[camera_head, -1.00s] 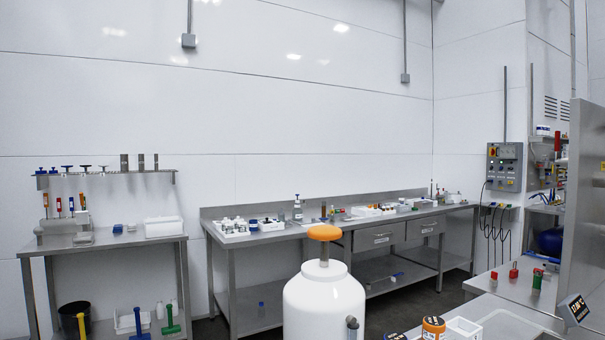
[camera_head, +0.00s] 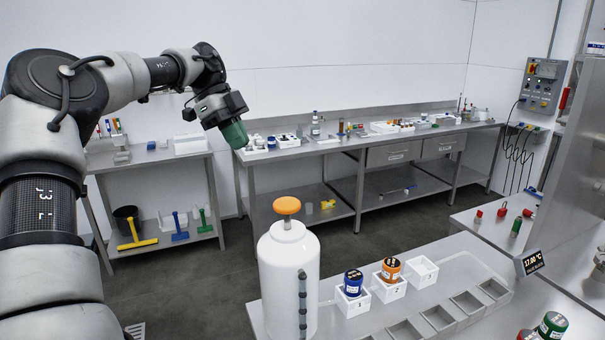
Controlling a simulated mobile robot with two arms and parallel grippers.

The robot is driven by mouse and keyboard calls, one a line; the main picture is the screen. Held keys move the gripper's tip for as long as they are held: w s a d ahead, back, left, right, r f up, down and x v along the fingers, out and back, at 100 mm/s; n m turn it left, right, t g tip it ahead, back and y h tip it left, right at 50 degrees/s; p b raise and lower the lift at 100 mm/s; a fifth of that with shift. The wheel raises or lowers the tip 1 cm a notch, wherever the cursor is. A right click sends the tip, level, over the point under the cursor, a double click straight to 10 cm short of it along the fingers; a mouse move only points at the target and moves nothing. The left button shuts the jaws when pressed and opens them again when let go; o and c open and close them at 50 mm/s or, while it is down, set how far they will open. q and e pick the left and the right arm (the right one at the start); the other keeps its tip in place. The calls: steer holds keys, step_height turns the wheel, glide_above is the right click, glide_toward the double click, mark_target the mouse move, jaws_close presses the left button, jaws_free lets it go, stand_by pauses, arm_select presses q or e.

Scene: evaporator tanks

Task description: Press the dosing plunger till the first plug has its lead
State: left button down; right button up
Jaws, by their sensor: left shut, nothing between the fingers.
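The dosing plunger has an orange knob (camera_head: 287,205) on a short stem, standing up from the top of a white tank (camera_head: 289,275) in the middle foreground. My left gripper (camera_head: 236,135) is shut and empty, with a green end pointing down. In the picture it is above and to the left of the orange knob, apart from it. On the bench right of the tank, a blue-topped jar (camera_head: 353,283) and an orange-topped jar (camera_head: 391,269) sit in small white numbered holders. Which thing is the first plug, and any lead, I cannot tell. My right gripper is not in view.
An empty white holder (camera_head: 423,271) stands beside the jars, behind a row of metal wells (camera_head: 438,317). A green-topped jar (camera_head: 552,325) is at the lower right. A long steel table (camera_head: 345,143) runs along the back wall.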

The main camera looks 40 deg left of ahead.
arm_select(q)
steer(key=d+r, duration=0.1)
steer(key=r, duration=0.1)
steer(key=p, duration=0.4)
glide_toward(276, 201)
steer(key=x, duration=0.6)
steer(key=shift+f, duration=0.1)
steer(key=shift+d+f, duration=0.2)
steer(key=shift+f, duration=0.35)
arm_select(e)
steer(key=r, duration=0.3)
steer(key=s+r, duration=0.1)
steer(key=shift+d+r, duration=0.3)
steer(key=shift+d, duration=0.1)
arm_select(q)
step_height(276, 201, down, 4)
steer(key=b, duration=0.3)
steer(key=shift+r, duration=0.2)
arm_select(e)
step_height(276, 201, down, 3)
